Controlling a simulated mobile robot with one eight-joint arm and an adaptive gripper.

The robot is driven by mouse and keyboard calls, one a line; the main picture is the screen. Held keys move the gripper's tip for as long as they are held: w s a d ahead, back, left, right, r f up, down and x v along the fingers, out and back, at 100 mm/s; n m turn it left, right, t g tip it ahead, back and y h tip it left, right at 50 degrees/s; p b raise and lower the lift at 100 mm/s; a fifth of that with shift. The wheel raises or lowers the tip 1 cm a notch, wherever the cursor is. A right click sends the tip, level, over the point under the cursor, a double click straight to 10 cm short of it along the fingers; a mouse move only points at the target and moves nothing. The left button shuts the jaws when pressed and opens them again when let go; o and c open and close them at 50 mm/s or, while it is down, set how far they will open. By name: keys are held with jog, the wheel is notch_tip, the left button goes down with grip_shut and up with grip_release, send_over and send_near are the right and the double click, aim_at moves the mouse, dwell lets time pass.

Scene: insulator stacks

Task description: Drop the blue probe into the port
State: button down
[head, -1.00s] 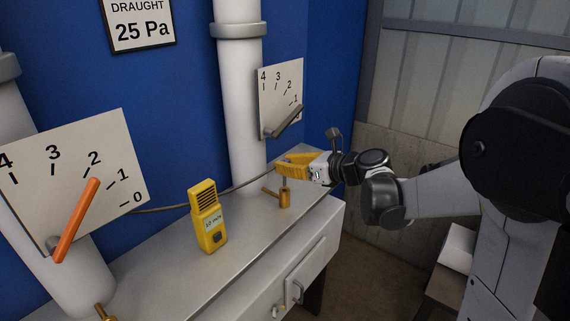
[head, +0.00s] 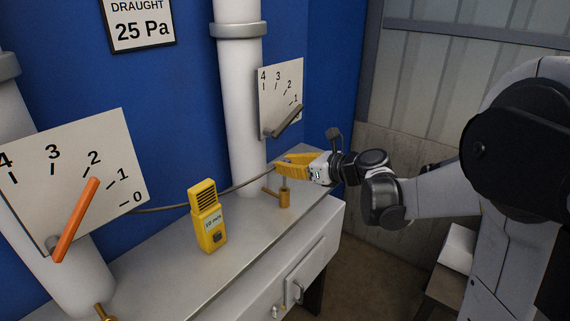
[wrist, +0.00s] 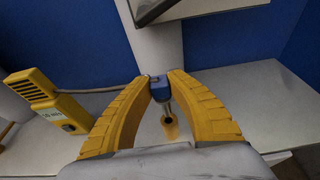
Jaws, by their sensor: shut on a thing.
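The blue probe (wrist: 160,88) is pinched between the yellow fingertips of my gripper (wrist: 160,86) in the wrist view. Its metal shaft points down toward the brass port (wrist: 171,128). The cable runs off to the left from the probe. In the head view my gripper (head: 284,166) is above the upright brass port (head: 285,198) near the right end of the bench, and a thin shaft shows between them. I cannot tell whether the tip is inside the port opening. The blue body is mostly hidden by the fingers in the head view.
A yellow meter (head: 207,216) stands on the grey bench top (head: 170,270), joined to the cable (head: 165,208). A white pipe (head: 240,110) rises behind the port. Two dial boards, the near one (head: 75,165) with an orange lever, stand along the blue wall.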

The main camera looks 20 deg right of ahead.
aim_at(285, 186)
jog(key=shift+f+b, duration=2.4)
jog(key=shift+f, duration=0.7)
jog(key=c, duration=1.3)
grip_release()
jog(key=shift+r, duration=0.1)
jog(key=v, duration=1.2)
